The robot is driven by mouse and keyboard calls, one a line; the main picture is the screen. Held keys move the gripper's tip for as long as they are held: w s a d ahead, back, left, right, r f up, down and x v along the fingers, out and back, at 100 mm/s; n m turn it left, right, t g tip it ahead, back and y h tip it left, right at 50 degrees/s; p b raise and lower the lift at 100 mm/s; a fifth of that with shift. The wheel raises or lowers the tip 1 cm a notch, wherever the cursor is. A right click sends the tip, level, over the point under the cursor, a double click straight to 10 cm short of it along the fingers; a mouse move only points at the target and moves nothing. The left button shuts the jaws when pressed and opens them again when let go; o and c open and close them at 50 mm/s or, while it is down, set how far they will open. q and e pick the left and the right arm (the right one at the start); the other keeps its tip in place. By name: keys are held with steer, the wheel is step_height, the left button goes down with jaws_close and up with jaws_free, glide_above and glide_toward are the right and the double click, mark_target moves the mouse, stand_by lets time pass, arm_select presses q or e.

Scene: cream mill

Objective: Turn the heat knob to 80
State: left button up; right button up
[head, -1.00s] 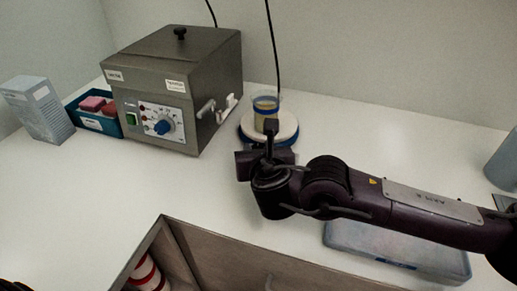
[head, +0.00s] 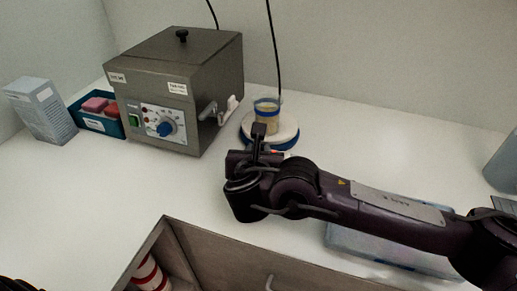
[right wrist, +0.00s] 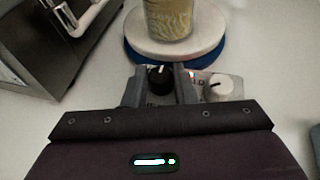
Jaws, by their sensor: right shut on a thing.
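A round-topped plate unit (head: 287,132) with a blue rim stands right of the steel box. In the right wrist view its front panel (right wrist: 207,77) carries a black knob (right wrist: 160,80) and a white knob (right wrist: 219,86). The black knob's white line points up, slightly right; I cannot read any numbers. My right gripper (head: 262,152) is at the unit's front. In the right wrist view the gripper (right wrist: 159,90) has its fingers on either side of the black knob, shut on it. The head view hides the knobs behind the gripper.
A beaker (head: 266,110) of yellowish liquid stands on the plate. The steel box (head: 180,80) at left has a blue dial knob (head: 165,128). A blue bin (head: 98,125) and a carton (head: 40,110) stand farther left. A flat pale case (head: 390,252) lies under my right arm.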

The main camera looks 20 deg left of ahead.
arm_select(q)
steer(key=shift+w, duration=0.1)
arm_select(e)
steer(key=o, duration=0.6)
steer(key=shift+c, duration=0.2)
arm_select(q)
steer(key=shift+w, duration=0.3)
arm_select(e)
steer(key=shift+o, duration=0.7)
steer(key=p+v, duration=0.1)
steer(key=v, duration=0.6)
steer(key=shift+s+d, duration=0.1)
steer(key=shift+s, duration=0.25)
arm_select(q)
steer(key=shift+s+r, duration=0.1)
steer(key=shift+r, duration=0.35)
arm_select(e)
steer(key=shift+r, duration=0.1)
